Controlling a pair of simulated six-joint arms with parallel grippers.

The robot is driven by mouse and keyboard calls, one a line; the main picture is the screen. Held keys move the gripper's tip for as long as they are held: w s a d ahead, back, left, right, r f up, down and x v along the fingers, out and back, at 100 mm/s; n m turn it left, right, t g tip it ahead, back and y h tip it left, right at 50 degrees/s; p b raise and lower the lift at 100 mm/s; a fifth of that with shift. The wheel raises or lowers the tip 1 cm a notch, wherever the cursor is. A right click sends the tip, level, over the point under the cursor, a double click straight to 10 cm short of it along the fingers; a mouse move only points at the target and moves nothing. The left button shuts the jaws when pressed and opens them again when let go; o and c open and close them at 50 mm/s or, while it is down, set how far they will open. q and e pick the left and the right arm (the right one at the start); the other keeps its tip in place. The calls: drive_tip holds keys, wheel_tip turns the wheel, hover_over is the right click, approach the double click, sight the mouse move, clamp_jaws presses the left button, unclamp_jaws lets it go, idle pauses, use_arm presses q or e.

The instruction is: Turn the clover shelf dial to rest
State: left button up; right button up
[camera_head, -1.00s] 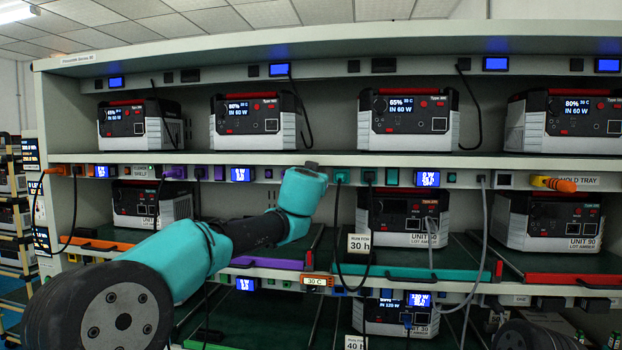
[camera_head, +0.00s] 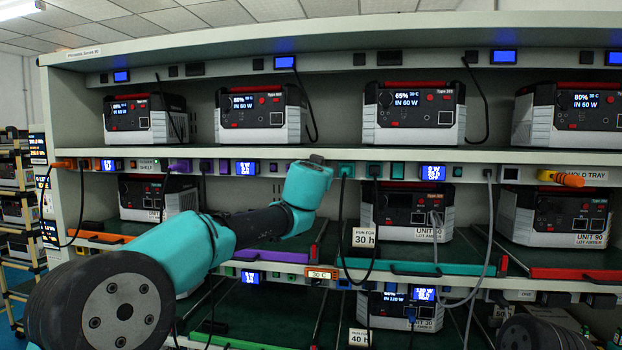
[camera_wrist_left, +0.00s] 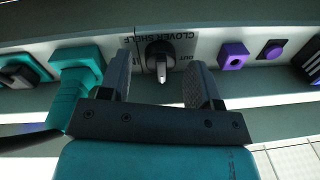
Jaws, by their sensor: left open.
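The clover shelf dial (camera_wrist_left: 159,60) is a black knob with a pale pointer bar, under an upside-down CLOVER SHELF label in the left wrist view. The bar points toward the bottom of that picture. A word that looks like OUT is to its right; the lettering on its left is partly hidden. My left gripper (camera_wrist_left: 161,82) is open, with one finger on each side of the dial; I cannot tell whether they touch it. In the head view my left gripper (camera_head: 317,160) is at the middle shelf rail and hides the dial. My right gripper is not in view.
A teal plug (camera_wrist_left: 78,72) is close beside one finger, and a purple socket (camera_wrist_left: 233,57) is beside the other. Black cables hang from the rail (camera_head: 225,167) right of the gripper. Power units (camera_head: 263,113) stand on the shelves. An orange-tipped yellow handle (camera_head: 562,178) sticks out at right.

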use_arm(q)
drive_tip(key=s+a, duration=0.1)
drive_tip(key=s, duration=1.6)
drive_tip(key=shift+a+f, duration=0.25)
drive_tip(key=shift+a, duration=0.1)
drive_tip(key=shift+w, duration=0.1)
